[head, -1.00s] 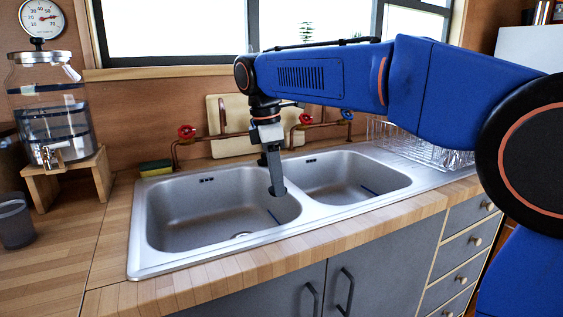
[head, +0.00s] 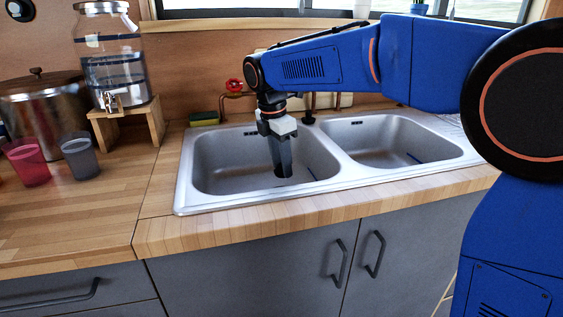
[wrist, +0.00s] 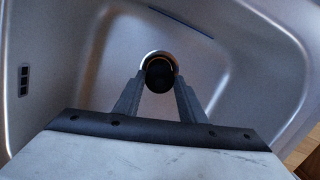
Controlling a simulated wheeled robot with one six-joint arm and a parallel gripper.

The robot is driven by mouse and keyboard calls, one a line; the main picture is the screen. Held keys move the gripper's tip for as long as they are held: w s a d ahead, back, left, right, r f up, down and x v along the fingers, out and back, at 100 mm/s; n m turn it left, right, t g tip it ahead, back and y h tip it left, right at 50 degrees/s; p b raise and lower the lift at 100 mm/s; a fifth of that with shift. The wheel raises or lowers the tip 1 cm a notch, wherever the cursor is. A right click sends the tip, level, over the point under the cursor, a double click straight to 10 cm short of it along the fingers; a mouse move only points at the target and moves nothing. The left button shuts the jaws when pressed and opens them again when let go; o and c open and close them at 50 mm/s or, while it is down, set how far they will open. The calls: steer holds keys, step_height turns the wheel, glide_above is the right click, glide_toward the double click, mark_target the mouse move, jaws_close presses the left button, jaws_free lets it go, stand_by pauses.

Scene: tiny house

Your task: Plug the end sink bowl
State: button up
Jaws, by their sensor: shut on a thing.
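The steel sink has a left bowl (head: 225,176) and a right bowl (head: 380,140). My gripper (head: 284,174) points down inside the left bowl, right of its middle. In the wrist view, my gripper (wrist: 158,88) is shut on a dark round plug (wrist: 159,76), held between the fingertips. A bright metal ring (wrist: 158,54) shows around the plug's far edge; it may be the drain. I cannot tell whether the plug touches the bowl's floor. The plug is too small to make out in the head view.
A wooden counter (head: 80,225) runs left and in front of the sink. A red tap handle (head: 234,85), copper pipes and a sponge (head: 204,118) are behind it. A glass dispenser (head: 108,60), grey cup (head: 80,158) and pink cup (head: 27,162) stand left.

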mark_target(281, 171)
steer(key=shift+d+f, duration=0.1)
steer(key=shift+f, duration=2.75)
steer(key=shift+f, duration=0.95)
steer(key=o, duration=1.1)
steer(key=r, duration=0.5)
steer(key=s+a+r, duration=0.1)
steer(key=r, duration=0.5)
steer(key=a+r, duration=0.1)
steer(key=r, duration=0.5)
steer(key=shift+s+a+r, duration=0.15)
steer(key=shift+s, duration=0.1)
